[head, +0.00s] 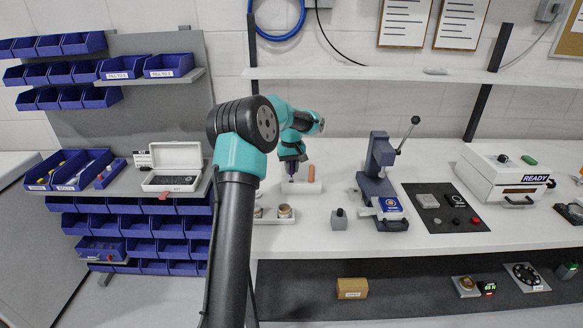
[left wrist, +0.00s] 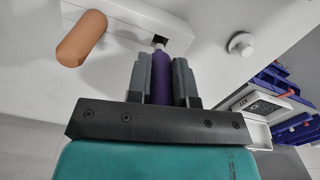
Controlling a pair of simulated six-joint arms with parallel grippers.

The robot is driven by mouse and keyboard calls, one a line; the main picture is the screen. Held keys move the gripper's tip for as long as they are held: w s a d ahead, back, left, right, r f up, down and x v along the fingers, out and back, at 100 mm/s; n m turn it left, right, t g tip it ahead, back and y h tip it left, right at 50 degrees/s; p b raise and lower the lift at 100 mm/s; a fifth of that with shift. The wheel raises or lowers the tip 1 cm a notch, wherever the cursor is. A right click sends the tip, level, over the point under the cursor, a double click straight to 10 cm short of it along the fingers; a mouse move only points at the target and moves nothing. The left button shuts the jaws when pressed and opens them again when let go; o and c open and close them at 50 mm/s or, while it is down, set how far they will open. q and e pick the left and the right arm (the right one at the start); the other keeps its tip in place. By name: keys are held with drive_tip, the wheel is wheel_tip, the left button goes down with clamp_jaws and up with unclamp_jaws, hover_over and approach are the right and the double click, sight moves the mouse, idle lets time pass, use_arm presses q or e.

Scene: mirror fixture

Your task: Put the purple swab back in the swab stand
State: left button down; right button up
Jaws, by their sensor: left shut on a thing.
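My left gripper (head: 291,178) is at the white swab stand (head: 302,188), over its left part. In the left wrist view, the gripper (left wrist: 160,80) is shut on the purple swab (left wrist: 161,72), which lies between the two grey fingers. The swab's pale tip points at a dark square hole in the stand (left wrist: 125,15). The tip overlaps the hole's edge; I cannot tell whether it is inside. A brown-orange rounded cylinder (left wrist: 82,38) stands at the stand; it also shows in the head view (head: 311,173). My right gripper is not in view.
A white tray with small round items (head: 284,211) lies in front of the stand. A grey block with a black knob (head: 339,219) and a lever press (head: 380,170) stand to the right. A white knob (left wrist: 241,44) is beside the stand. Blue bins (head: 75,168) are at left.

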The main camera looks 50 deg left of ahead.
use_arm(q)
drive_tip(key=shift+f, duration=1.8)
idle(0.6)
drive_tip(key=c, duration=0.9)
unclamp_jaws()
drive_tip(key=shift+c, duration=0.2)
drive_tip(key=r, duration=1.7)
drive_tip(key=shift+w+a+r, duration=0.2)
drive_tip(key=shift+a+r, duration=0.05)
drive_tip(key=shift+a, duration=0.15)
drive_tip(key=shift+f, duration=0.1)
